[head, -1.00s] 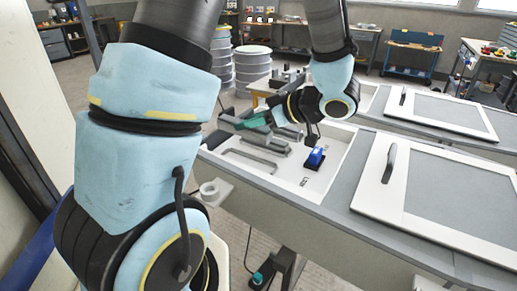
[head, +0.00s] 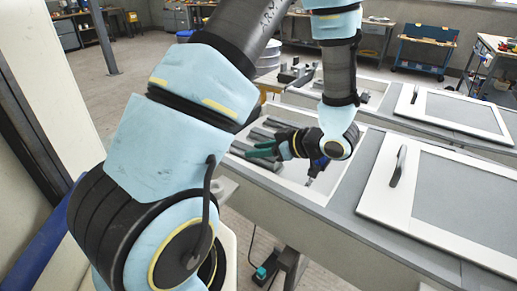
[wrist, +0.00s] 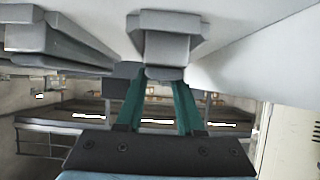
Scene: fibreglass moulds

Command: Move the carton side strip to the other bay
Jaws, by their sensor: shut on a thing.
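My gripper (wrist: 157,108) shows in the wrist view with its two green fingers shut on the end of a grey, stepped-profile strip, which I take to be the carton side strip (wrist: 165,45). In the head view my gripper (head: 262,149) hangs low over the left part of the near white-rimmed bay. The held strip cannot be made out clearly there. Other grey strips (head: 278,124) lie in that bay behind the gripper, and grey profiles (wrist: 50,40) show at the left of the wrist view. My wrist hides part of the bay.
A white-framed panel (head: 455,180) with a dark handle lies right of the bay. A second panel (head: 455,108) and bay with small grey parts lie farther back.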

